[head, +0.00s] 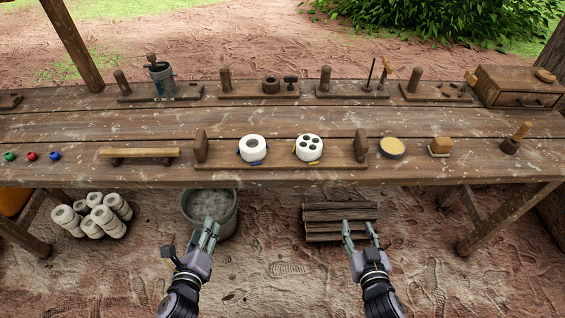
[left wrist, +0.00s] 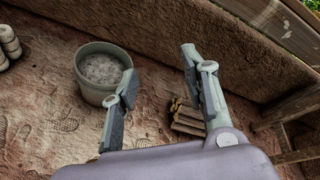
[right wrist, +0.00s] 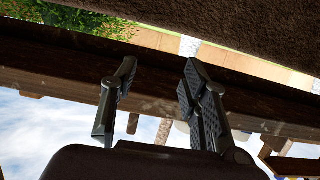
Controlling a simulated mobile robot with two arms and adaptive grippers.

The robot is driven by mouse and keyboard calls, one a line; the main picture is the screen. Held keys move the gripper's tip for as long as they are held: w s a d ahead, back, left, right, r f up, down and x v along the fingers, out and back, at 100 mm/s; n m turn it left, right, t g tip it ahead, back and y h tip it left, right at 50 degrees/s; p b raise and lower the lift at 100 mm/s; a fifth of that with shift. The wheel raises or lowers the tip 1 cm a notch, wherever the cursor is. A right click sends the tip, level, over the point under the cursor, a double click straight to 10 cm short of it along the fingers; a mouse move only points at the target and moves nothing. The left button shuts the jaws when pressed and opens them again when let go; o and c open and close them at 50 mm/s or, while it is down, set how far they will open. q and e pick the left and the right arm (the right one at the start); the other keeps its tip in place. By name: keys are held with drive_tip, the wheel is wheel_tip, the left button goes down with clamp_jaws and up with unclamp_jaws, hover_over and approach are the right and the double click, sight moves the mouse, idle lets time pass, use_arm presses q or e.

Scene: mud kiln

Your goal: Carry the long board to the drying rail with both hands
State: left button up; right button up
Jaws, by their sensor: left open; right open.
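A long dark board (head: 282,177) with an upright wooden block at each end lies along the front of the workbench. It carries a white round piece with one hole (head: 252,149) and a white round piece with several holes (head: 309,148). I cannot tell for sure which thing is the drying rail; a pale raised wooden bar (head: 140,153) stands left of the board. My left gripper (head: 211,229) is open and empty, in front of the bench and apart from the board. My right gripper (head: 359,228) is also open and empty, in front of the bench.
Small coloured balls (head: 32,156) lie at the bench's left. Tools and a wooden box (head: 518,88) line the back. Below are a bucket (head: 232,218), white rolls (head: 92,217) and stacked wood (head: 325,214).

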sight(201, 145)
use_arm(q)
wheel_tip(201, 145, up, 14)
drive_tip(key=w+m+t+b, duration=0.1)
drive_tip(key=m+t, duration=0.2)
drive_tip(key=m, duration=0.4)
drive_tip(key=shift+a+t+b, duration=0.3)
drive_tip(key=shift+t+b, duration=0.1)
use_arm(e)
wheel_tip(201, 145, up, 14)
drive_tip(key=w+d+t, duration=0.1)
drive_tip(key=t, duration=0.2)
drive_tip(key=shift+f+m+t, duration=0.2)
drive_tip(key=shift+m+t, duration=0.1)
drive_tip(key=shift+t, duration=0.1)
use_arm(q)
drive_tip(key=shift+w+f, duration=0.1)
use_arm(e)
drive_tip(key=shift+w+d, duration=0.1)
use_arm(q)
drive_tip(key=w, duration=1.7)
drive_tip(key=shift+w, duration=0.2)
use_arm(e)
drive_tip(key=w, duration=1.7)
drive_tip(key=shift+w, duration=0.25)
use_arm(q)
drive_tip(key=shift+c, duration=0.4)
use_arm(e)
drive_tip(key=shift+c, duration=0.4)
